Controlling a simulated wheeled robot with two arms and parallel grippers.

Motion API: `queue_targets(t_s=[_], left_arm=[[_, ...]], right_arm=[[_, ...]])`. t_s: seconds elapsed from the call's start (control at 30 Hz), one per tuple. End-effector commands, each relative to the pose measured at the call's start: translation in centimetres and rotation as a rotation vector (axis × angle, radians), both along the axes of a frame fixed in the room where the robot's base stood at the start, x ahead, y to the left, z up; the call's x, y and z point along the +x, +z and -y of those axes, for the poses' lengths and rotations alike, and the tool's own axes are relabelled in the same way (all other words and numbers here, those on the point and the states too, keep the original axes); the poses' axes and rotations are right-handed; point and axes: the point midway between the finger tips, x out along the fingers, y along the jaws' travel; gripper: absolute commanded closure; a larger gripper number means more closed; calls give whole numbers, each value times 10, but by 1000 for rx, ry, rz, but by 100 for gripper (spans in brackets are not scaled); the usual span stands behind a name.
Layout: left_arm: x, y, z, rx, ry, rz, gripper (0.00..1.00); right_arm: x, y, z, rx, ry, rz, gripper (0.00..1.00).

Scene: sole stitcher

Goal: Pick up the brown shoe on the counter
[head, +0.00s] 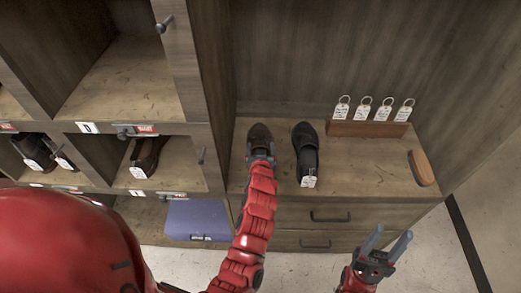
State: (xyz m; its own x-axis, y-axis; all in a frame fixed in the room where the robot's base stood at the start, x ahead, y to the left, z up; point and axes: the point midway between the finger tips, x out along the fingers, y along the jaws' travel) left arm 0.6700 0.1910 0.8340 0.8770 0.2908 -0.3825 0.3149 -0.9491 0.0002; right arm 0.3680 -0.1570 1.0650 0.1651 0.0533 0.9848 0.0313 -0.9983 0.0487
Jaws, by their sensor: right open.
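The brown shoe (259,131) stands on the wooden counter (356,172), toe toward the back wall. My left gripper (261,152) is at the shoe's near end and covers its heel. Its fingers are hidden, so I cannot tell whether they grip the shoe. My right gripper (388,243) is open and empty, low in front of the counter's drawers, well apart from the shoe.
A black shoe (305,148) with a white tag stands close right of the brown shoe. A wooden block (367,129) with several tags stands behind. A brown oval piece (422,168) lies right. Cubbies with tagged shoes (146,155) and a blue box (196,217) are left.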

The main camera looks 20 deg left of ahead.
Motion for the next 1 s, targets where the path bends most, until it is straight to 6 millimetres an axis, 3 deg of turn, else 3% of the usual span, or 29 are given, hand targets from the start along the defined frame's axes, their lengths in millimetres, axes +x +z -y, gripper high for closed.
queue_targets(t_s=[0.03,0.43,0.77,1.0], left_arm=[[0,0,0,0,0,0,31],[0,0,0,1,0,-1,100],[0,3,0,2,1,1,100],[1,34,1,0,-1,7,100]], right_arm=[[0,0,0,0,0,0,50],[0,0,0,0,0,0,50],[0,-1,0,0,0,0,50],[0,-7,0,0,0,0,50]])
